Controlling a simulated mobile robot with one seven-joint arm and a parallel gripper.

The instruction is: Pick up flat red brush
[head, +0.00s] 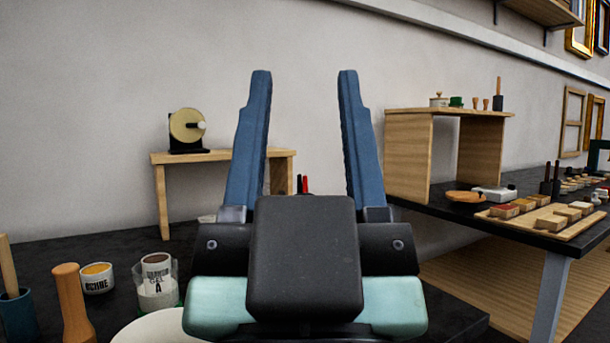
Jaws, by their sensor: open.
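My gripper (304,76) is in the middle of the head view, pointing up and away. Its two blue fingers stand wide apart with nothing between their tips. Beyond its black body, low between the fingers, the tops of a thin red upright thing (305,184) and a thin dark one beside it show. The red one may be part of the flat red brush, but my gripper hides what is below, so I cannot tell. I see no other clear view of a flat red brush.
A dark worktop at left holds a labelled tub (96,278), a glass jar (157,284) and a wooden-handled tool (72,300). A small wooden bench (222,156) stands behind. At right a table carries a wooden shelf box (407,160) and a board of blocks (545,228).

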